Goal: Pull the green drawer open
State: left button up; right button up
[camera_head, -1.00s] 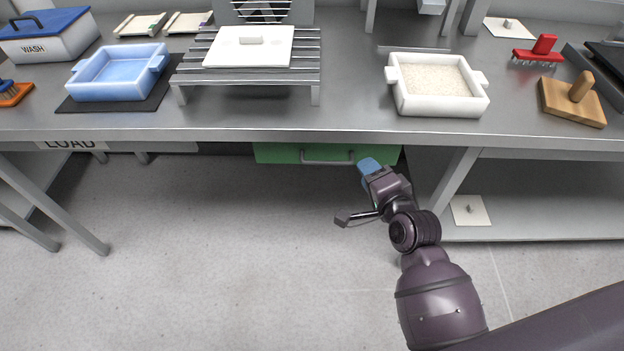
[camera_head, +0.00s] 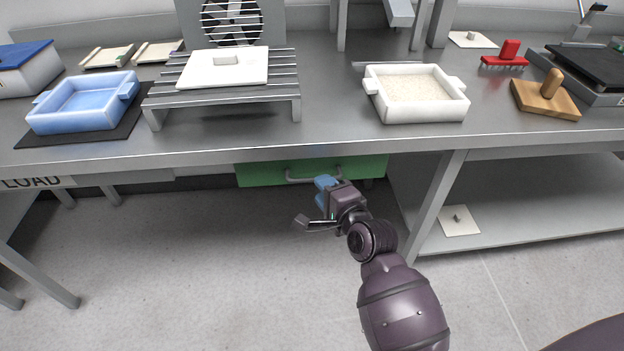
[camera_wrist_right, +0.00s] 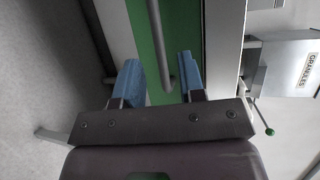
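The green drawer (camera_head: 262,174) hangs under the workbench and looks shut, with a grey bar handle (camera_head: 300,180) on its front. My right gripper (camera_head: 326,184) is in front of the right part of the handle and hides some of it. In the right wrist view, its two blue fingertips (camera_wrist_right: 161,82) stand apart. The grey handle bar (camera_wrist_right: 158,45) runs between them in the picture, with the green drawer front (camera_wrist_right: 186,25) behind. No grip on the bar shows. My left gripper is not in view.
The workbench edge (camera_head: 330,150) overhangs the drawer. A bench leg (camera_head: 434,208) and a lower shelf (camera_head: 530,205) stand to the right. A white tub (camera_head: 418,112) and a slatted rack (camera_head: 290,85) are on top. The floor (camera_head: 200,270) in front is clear.

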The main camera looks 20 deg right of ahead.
jog(key=shift+b+x, duration=0.55)
jog(key=shift+x, duration=2)
jog(key=shift+c, duration=0.2)
grip_shut()
